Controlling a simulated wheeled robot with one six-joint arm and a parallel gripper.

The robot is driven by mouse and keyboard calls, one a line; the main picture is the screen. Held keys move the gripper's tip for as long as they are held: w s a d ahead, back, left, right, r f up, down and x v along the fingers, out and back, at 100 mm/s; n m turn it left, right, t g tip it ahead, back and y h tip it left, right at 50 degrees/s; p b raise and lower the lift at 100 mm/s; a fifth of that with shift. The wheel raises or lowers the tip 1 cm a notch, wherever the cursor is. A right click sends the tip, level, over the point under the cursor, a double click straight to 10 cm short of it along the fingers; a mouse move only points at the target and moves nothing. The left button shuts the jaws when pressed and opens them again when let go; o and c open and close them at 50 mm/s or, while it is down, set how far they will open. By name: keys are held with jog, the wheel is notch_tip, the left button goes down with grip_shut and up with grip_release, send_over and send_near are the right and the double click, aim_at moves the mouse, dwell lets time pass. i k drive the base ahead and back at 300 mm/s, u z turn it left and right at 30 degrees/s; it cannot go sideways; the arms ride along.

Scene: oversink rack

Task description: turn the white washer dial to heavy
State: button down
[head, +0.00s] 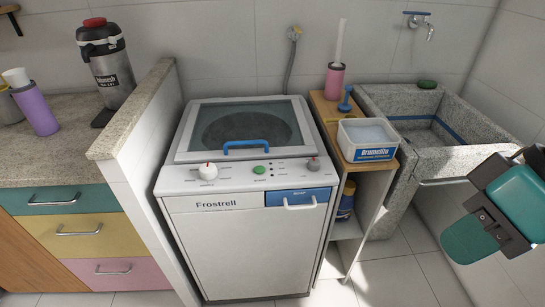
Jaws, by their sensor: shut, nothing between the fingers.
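The white washer dial (208,171) sits at the left end of the control panel on the top-loading washer (240,235). A small red mark shows near its top. The printing around the dial is too small to read, so I cannot tell its setting. My gripper (480,222), dark with teal parts, is at the right edge, shut and empty. It is far to the right of the dial and touches nothing.
The panel also has a green button (259,170) and a grey knob (314,164). The lid has a blue handle (252,145). A raised wall (133,115) borders the washer's left side. At right stand a wooden shelf (387,162) with a tub (368,139) and a stone sink (470,155).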

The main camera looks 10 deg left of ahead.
aim_at(209, 170)
jog(key=z, duration=0.6)
jog(key=k, duration=1)
jog(key=u, duration=1)
jog(key=k, duration=0.3)
jog(key=u, duration=0.65)
jog(key=i, duration=1.15)
jog(key=z, duration=0.5)
